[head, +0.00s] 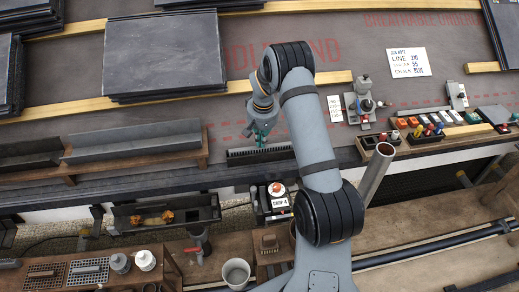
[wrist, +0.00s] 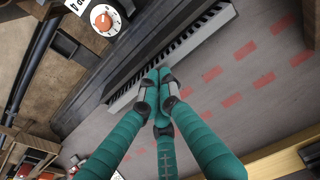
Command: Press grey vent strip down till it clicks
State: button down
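The grey vent strip (head: 240,157) lies along the roof's lower edge in the middle of the head view, its comb-like slots showing. In the wrist view the strip (wrist: 208,33) runs diagonally from the upper right to the centre. My gripper (head: 261,140) points down at the strip. In the wrist view its teal fingers (wrist: 158,77) have their tips together, shut, with nothing seen between them. The tips are over the strip and seem to touch it, but contact is not certain. They hide a part of it.
Dark slates (head: 163,53) are stacked on the roof left of my arm. Wooden battens (head: 350,5) cross the roof. A tray of coloured pieces (head: 428,130) is at right. A box with an orange knob (head: 277,189) stands just below the strip. An upright metal tube (head: 376,175) is close to my arm.

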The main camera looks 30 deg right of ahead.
notch_tip(320, 180, up, 9)
jog(key=p, duration=0.6)
jog(key=shift+f, duration=0.1)
dwell(0.4)
notch_tip(320, 180, down, 9)
jog(key=b, duration=0.6)
